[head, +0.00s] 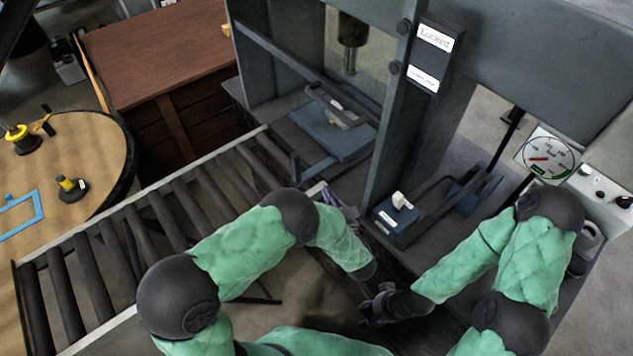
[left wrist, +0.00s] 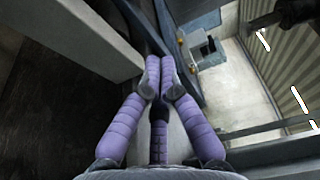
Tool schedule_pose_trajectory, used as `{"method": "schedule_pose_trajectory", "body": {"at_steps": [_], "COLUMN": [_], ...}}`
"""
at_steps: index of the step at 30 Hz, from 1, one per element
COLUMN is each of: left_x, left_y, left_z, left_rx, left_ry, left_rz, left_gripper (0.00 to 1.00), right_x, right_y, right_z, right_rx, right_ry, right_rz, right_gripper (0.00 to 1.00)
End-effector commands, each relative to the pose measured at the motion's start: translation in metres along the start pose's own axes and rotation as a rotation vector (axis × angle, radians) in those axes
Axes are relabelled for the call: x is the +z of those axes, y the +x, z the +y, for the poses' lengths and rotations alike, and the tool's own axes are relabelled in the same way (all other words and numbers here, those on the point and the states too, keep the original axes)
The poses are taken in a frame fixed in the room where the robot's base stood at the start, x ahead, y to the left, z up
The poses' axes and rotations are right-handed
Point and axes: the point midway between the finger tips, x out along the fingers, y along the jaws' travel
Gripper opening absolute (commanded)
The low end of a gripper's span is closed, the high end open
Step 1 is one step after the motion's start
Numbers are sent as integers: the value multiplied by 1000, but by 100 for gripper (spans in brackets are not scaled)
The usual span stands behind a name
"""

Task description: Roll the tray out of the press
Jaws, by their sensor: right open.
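The press (head: 388,130) is a grey steel frame with a ram (head: 352,42) hanging over its bed. A flat blue-grey plate (head: 330,133), which looks like the tray, lies on the bed with a small pale-topped part (head: 343,115) on it. Dark bars run beside it. My left gripper (head: 345,208) is partly hidden behind my forearm, between the roller track's end and the press front. In the left wrist view its purple fingers (left wrist: 160,72) meet at the tips, with nothing clearly between them. My right gripper (head: 376,306) is open and empty, low in front of the press.
A roller track (head: 150,215) runs from the press to the lower left, its rollers bare. A blue block (head: 396,222) with a white part stands on the press's front ledge. A sign (head: 435,50) reads "Locked". A gauge (head: 547,157) is at right, a round table (head: 95,150) at left.

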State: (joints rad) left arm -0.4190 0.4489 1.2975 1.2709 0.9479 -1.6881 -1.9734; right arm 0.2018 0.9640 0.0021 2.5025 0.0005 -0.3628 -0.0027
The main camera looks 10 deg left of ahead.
Motion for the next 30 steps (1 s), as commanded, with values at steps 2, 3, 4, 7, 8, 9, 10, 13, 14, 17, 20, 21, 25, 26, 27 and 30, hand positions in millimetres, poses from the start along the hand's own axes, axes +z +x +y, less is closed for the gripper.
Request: {"method": "schedule_pose_trajectory", "body": {"at_steps": [2,3,4,7,8,9,10,13,14,17,20,21,25,26,27,30], "left_x": [1,1,2,2,2,1,2,1,1,6,17,21,30,32,34,37], "left_y": [11,17,22,41,47,54,60,79,84,93,88,86,83,82,81,80], "left_z": [2,2,2,2,2,2,2,3,3,2,1,1,1,1,1,1], "left_rx": [1,0,0,0,0,0,1,1,1,3,2,3,3,3,3,3], "left_ry": [-2,-2,-3,-3,-4,-5,-4,-4,-3,-1,-1,-1,-2,-2,-2,-2], "left_rz": [-4,-4,-4,-5,-5,-4,-5,-4,-3,-1,1,1,1,1,1,1], "left_gripper": [0,0,0,0,0,0,0,0,0,0,0,0,0,0,0,0], "right_x": [1,1,1,0,0,0,0,0,0,0,0,0,0,0,0,-1], "right_y": [3,5,6,12,13,15,16,22,23,26,27,27,29,29,29,30], "right_z": [2,2,3,4,5,6,6,8,8,10,10,10,11,11,11,11], "right_rx": [0,0,0,0,0,0,0,0,0,0,0,0,0,0,0,0], "right_ry": [1,1,1,1,1,1,1,1,1,1,1,1,1,1,1,1], "right_rz": [-1,-2,-2,-1,-1,-1,-1,-1,-1,-2,-1,-1,-1,-1,-1,-1], "right_gripper": [48,48,48,48,48,48,48,48,48,48,48,48,48,48,48,48]}}
